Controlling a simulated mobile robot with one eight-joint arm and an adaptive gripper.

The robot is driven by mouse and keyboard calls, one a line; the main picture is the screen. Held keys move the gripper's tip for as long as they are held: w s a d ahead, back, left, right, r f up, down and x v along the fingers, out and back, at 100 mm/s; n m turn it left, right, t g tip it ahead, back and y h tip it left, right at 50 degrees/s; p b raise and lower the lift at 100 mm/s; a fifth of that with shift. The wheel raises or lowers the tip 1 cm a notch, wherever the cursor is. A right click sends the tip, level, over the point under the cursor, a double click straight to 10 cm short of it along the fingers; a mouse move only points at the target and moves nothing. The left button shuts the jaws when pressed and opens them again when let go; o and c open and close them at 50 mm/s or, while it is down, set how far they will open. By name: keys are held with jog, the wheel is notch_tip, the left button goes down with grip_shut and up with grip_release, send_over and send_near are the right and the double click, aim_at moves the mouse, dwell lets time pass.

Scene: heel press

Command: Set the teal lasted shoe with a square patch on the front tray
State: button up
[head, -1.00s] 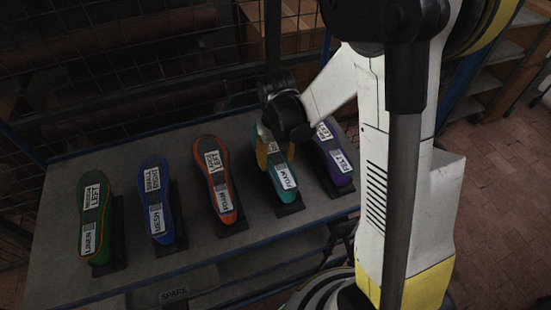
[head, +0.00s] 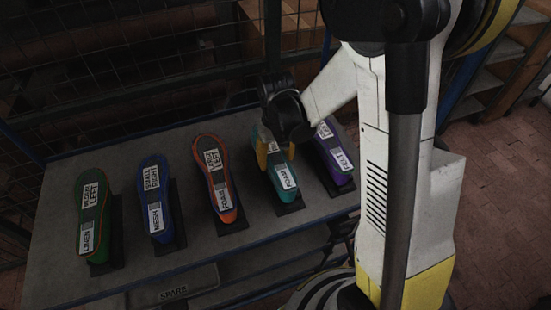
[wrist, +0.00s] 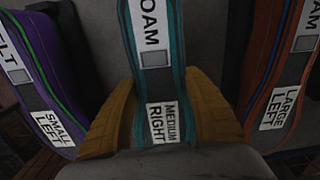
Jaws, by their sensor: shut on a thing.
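The teal lasted shoe (head: 287,185) is in the head view, fourth from the left in the row on the bench. Its sole carries a FOAM label, and it also shows in the wrist view (wrist: 157,90) with a MEDIUM RIGHT label and a grey square patch (wrist: 155,58). My gripper (wrist: 158,85) has its yellow fingers on both sides of this shoe, shut on it near the MEDIUM RIGHT label. In the head view my gripper (head: 275,150) covers the shoe's far end. The shoe still appears to be at its dark stand; any gap is unclear.
A purple shoe (head: 334,165) stands close on the right and an orange one (head: 216,180) on the left. Blue (head: 155,195) and green (head: 93,215) shoes stand farther left. A surface labelled SPARE (head: 173,292) lies below the bench's front edge. Wire mesh stands behind.

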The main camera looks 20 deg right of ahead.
jog(key=shift+f, duration=0.2)
jog(key=o, duration=1.5)
jog(key=shift+c, duration=0.2)
notch_tip(320, 180, up, 12)
jog(key=t+b, duration=0.4)
jog(key=b, duration=0.5)
send_over(288, 184)
jog(key=w, duration=0.2)
notch_tip(288, 184, down, 2)
jog(key=shift+f, duration=0.1)
jog(key=s+f+t+b, duration=0.1)
jog(key=s+f+b, duration=0.1)
jog(key=s+f+t+b, duration=0.2)
jog(key=s, duration=0.1)
jog(key=shift+m+b, duration=0.35)
jog(key=shift+m, duration=0.05)
jog(key=shift+c, duration=0.2)
